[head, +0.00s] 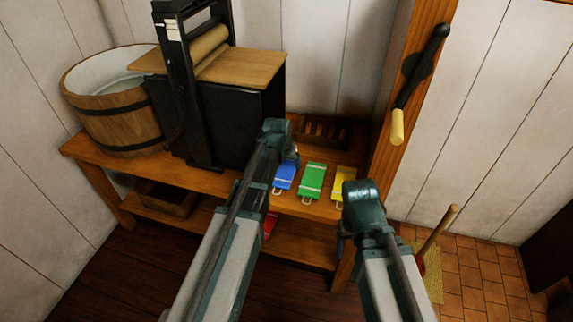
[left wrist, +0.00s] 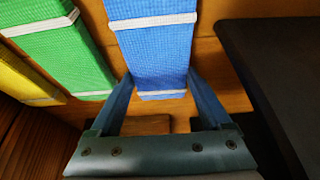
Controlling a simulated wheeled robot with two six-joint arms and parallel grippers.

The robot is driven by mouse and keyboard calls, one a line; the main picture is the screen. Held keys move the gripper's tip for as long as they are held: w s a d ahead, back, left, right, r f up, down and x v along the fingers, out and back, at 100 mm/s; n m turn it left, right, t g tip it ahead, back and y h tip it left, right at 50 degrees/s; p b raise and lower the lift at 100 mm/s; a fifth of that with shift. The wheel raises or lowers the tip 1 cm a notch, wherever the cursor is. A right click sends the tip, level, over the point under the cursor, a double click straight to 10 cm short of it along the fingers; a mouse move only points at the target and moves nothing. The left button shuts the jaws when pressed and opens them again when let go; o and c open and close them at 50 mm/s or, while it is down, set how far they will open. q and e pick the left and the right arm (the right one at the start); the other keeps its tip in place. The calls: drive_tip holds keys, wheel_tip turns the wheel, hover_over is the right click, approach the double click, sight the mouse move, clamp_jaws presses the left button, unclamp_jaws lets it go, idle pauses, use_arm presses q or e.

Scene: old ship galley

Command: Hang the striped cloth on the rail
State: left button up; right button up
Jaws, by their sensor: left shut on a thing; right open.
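A blue folded cloth (head: 285,178) with white bands lies flat on the wooden bench, with a green cloth (head: 312,180) and a yellow cloth (head: 342,183) to its right. Each has white bands and a pale loop at its near edge in the head view. My left gripper (left wrist: 160,78) is shut on the blue cloth, one finger on each side. Its fingertips are mostly hidden in the head view. My right gripper (head: 342,236) is open and empty in front of the bench, below the yellow cloth. I cannot make out a rail.
A black mangle (head: 215,115) and a wooden tub (head: 112,112) stand on the bench (head: 95,160). A lever (head: 415,80) is on the right post. A red thing (head: 270,226) shows below the bench top, partly hidden.

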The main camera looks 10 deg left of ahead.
sight(282, 176)
use_arm(q)
drive_tip(key=o, duration=1.2)
drive_tip(key=shift+f, duration=0.1)
drive_tip(key=shift+o, duration=0.2)
drive_tip(key=p+v, duration=1.1)
drive_tip(key=v, duration=0.1)
drive_tip(key=b+x, duration=1.1)
drive_tip(key=x, duration=0.1)
